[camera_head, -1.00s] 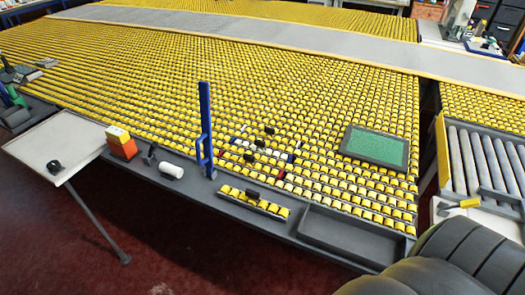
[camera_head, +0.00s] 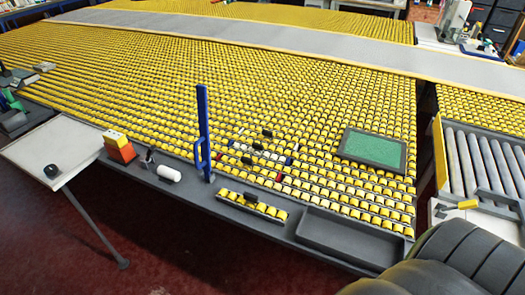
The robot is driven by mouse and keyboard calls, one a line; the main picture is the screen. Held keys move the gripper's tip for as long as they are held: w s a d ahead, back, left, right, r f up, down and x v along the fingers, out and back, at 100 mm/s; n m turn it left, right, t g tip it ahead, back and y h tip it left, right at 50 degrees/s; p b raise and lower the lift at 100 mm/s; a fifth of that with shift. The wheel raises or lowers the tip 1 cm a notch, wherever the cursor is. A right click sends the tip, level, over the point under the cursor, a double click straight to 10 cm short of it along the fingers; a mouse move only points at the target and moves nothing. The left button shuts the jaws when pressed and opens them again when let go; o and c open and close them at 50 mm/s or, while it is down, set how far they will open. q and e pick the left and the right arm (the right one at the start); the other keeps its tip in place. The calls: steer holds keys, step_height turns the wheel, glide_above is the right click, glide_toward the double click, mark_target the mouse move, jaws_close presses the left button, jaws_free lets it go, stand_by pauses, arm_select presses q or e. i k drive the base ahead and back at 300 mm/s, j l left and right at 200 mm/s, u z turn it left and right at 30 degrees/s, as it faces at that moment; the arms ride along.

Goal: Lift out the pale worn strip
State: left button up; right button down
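Several strips with small black handles sit in the yellow roller bed, right of the upright blue tool (camera_head: 203,135). A pale, whitish strip (camera_head: 272,156) lies among the yellow rows, with blue pieces near its ends; red pieces (camera_head: 278,177) mark a row just in front. The black handles (camera_head: 257,147) stand up from these rows. Which handle belongs to the pale strip is too small to tell. A separate yellow strip (camera_head: 265,209) with a black handle lies on the grey front ledge. Neither of my grippers is in view.
An empty grey tray (camera_head: 340,235) is at the front right. A green-topped panel (camera_head: 374,148) lies on the rollers. An orange and yellow block (camera_head: 118,147) and a white cylinder (camera_head: 169,174) stand on the front ledge. A pale side table (camera_head: 50,150) is at left.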

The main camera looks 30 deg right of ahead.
mark_target(257, 150)
steer(key=k+l+z, duration=0.1)
steer(key=l+z, duration=1.1)
steer(key=z, duration=0.15)
